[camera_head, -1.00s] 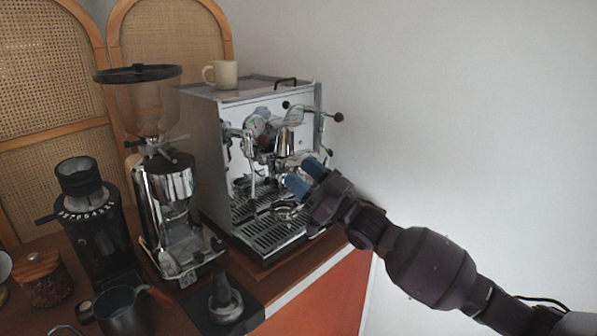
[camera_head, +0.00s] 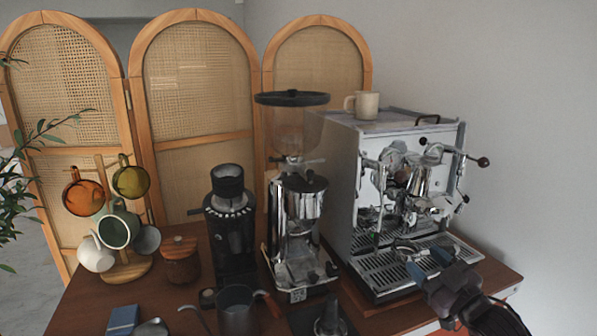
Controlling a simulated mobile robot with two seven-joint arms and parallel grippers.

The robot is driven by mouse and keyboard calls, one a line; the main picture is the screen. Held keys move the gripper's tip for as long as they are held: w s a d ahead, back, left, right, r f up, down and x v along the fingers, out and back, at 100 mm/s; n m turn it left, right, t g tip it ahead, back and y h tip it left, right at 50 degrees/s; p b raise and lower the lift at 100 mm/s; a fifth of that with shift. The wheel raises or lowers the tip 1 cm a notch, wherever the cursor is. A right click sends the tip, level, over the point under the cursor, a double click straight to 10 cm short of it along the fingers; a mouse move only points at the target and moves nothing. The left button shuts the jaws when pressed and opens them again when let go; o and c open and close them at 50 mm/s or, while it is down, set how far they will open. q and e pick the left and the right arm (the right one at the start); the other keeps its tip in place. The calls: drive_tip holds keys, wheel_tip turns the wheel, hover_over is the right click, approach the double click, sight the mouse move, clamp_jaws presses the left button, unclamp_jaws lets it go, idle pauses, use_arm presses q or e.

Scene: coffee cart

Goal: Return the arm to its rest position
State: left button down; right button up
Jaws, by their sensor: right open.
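My right gripper (camera_head: 428,266), with blue fingertips, is at the lower right, in front of the espresso machine (camera_head: 348,180). Its jaws are open and nothing shows between them. The fingertips overlap the front right part of the drip tray (camera_head: 375,277) in the picture; I cannot tell whether they touch it. The dark wrist runs off the lower right edge. A round metal part (camera_head: 405,249) lies over the tray, just left of the fingers. My left gripper is not in view.
A coffee grinder (camera_head: 297,215) and a black grinder (camera_head: 229,235) stand left of the machine. A mug tree (camera_head: 127,270), a wooden-lidded jar (camera_head: 181,262), a dark pitcher (camera_head: 236,310) and a tamper (camera_head: 329,318) are on the counter. A beige cup (camera_head: 366,104) sits on the machine.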

drive_tip(key=s+d+f+m+g+h, duration=0.1)
drive_tip(key=s+f+m+g+h, duration=0.6)
drive_tip(key=s+f, duration=2.2)
wheel_tip(320, 180, down, 2)
drive_tip(key=shift+s+d+f+m+h, duration=0.1)
drive_tip(key=shift+s+d+m+h, duration=0.2)
drive_tip(key=shift+m+h, duration=0.35)
